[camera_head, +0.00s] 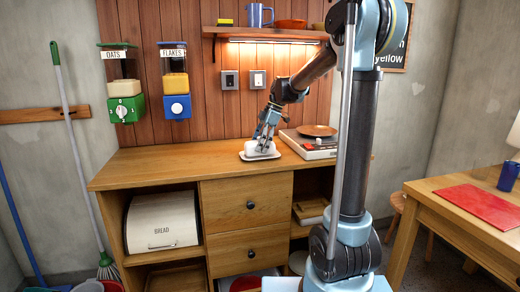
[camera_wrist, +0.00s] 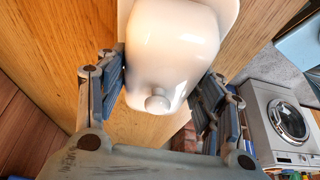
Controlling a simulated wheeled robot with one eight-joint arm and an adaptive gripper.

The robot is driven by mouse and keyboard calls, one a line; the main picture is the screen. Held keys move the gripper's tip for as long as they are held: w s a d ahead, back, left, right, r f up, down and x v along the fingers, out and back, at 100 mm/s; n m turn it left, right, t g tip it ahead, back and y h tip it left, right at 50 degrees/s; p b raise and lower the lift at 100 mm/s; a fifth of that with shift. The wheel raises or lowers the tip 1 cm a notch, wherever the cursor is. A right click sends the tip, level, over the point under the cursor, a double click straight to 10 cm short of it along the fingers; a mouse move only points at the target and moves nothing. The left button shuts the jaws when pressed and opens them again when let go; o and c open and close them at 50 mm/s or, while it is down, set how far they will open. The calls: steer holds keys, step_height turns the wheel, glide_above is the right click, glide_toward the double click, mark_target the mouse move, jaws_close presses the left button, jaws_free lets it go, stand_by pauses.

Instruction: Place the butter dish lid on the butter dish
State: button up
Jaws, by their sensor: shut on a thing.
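The white butter dish (camera_head: 247,158) is on the wooden counter, left of the record player. The glossy white butter dish lid (camera_head: 258,148) is over it, and I cannot tell whether it rests on the dish or is slightly above. In the wrist view the lid (camera_wrist: 172,45) fills the centre with its round knob facing the camera. The dish's rim (camera_wrist: 229,12) shows past the lid at the top. My gripper (camera_head: 266,143) has its fingers on both sides of the lid. In the wrist view my gripper (camera_wrist: 161,80) is shut on it. Most of the dish is hidden.
A record player (camera_head: 312,143) stands close to the right on the counter (camera_head: 170,163). The counter's left side is clear. Dispensers (camera_head: 174,84) and a shelf (camera_head: 265,33) are on the wall above. A table with a red mat (camera_head: 482,202) is at the right.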

steer(key=shift+f, duration=0.75)
steer(key=o, duration=1.2)
steer(key=shift+r, duration=0.15)
steer(key=v, duration=1.2)
steer(key=shift+s, duration=0.1)
steer(key=s+d+f+m+t+h, duration=0.1)
steer(key=s+d+f+m, duration=0.4)
steer(key=s, duration=0.6)
steer(key=s+d+f+m+t+h, duration=0.1)
steer(key=s+d+f+m+h, duration=0.1)
steer(key=s+d+f+m, duration=0.4)
steer(key=s+d+f+m+t+h, duration=0.1)
steer(key=s+d+f+m, duration=0.5)
steer(key=s+f+m, duration=0.4)
steer(key=shift+s+f+t, duration=0.15)
steer(key=shift+s+f, duration=1.05)
steer(key=shift+s, duration=0.3)
steer(key=shift+s+f+t, duration=0.15)
steer(key=shift+s+f, duration=1.05)
steer(key=shift+s, duration=0.3)
